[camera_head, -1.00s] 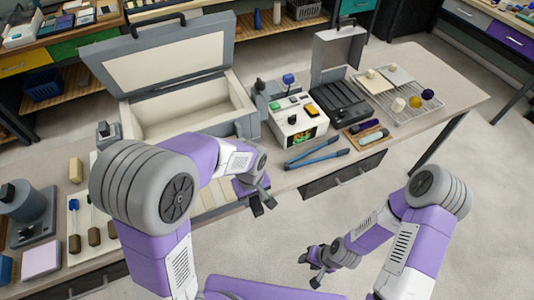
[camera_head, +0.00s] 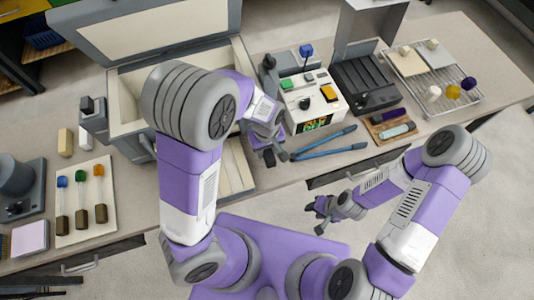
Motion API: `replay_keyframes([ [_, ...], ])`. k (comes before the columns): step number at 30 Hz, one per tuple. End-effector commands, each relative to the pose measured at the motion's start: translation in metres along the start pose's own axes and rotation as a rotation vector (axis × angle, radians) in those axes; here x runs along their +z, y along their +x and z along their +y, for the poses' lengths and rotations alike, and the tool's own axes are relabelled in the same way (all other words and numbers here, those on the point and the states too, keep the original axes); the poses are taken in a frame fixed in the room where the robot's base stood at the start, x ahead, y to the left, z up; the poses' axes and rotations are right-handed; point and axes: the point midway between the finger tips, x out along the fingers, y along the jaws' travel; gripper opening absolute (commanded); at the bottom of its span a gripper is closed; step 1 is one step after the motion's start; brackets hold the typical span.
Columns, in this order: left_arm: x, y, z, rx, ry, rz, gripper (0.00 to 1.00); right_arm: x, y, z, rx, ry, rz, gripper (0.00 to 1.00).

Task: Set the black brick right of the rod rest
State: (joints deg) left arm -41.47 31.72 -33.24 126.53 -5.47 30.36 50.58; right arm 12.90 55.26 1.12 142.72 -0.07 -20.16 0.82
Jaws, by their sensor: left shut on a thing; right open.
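My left gripper (camera_head: 274,156) points down at the front of the open grey case, left of the blue-handled tool. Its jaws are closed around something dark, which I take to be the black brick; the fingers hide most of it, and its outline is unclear. A small wooden rest (camera_head: 373,131), which I take to be the rod rest, lies near the table's front edge. A dark purple rod (camera_head: 385,116) and a pale teal rod (camera_head: 397,131) lie on it. My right gripper (camera_head: 318,208) is open and empty, in front of the table edge, over the floor.
The blue-handled tool (camera_head: 325,145) lies between my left gripper and the wooden rest. Behind stand a white instrument (camera_head: 312,104) and a dark open case (camera_head: 366,85). A wire rack (camera_head: 462,102) is further right. Bare tabletop (camera_head: 480,50) shows at the far right.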

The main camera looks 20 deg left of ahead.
Motion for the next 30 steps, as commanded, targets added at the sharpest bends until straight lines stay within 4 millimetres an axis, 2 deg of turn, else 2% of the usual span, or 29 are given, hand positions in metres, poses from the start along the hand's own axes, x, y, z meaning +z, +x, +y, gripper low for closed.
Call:
replay_keyframes([
  [7,0.0,0.034,-0.001,-0.003,-0.001,-0.003,0.01,-0.001,0.011,0.004,0.0,0.0,0.001,0.41],
  [19,0.0,0.039,0.0,-0.001,0.0,-0.001,0.01,-0.001,0.012,0.004,0.0,0.0,0.001,0.41],
  [20,0.0,0.039,0.0,-0.001,0.0,-0.001,0.39,-0.001,0.012,0.004,0.0,0.0,0.001,0.41],
  [21,0.0,0.038,0.0,-0.001,0.0,-0.001,0.45,-0.001,0.012,0.004,0.0,0.0,0.001,0.41],
  [24,0.0,0.038,0.0,-0.001,0.0,-0.001,0.61,-0.001,0.012,0.004,0.0,0.0,0.001,0.41],
  [30,0.0,0.038,0.0,-0.001,0.0,-0.001,0.62,-0.001,0.012,0.004,0.0,0.0,0.001,0.41],
])
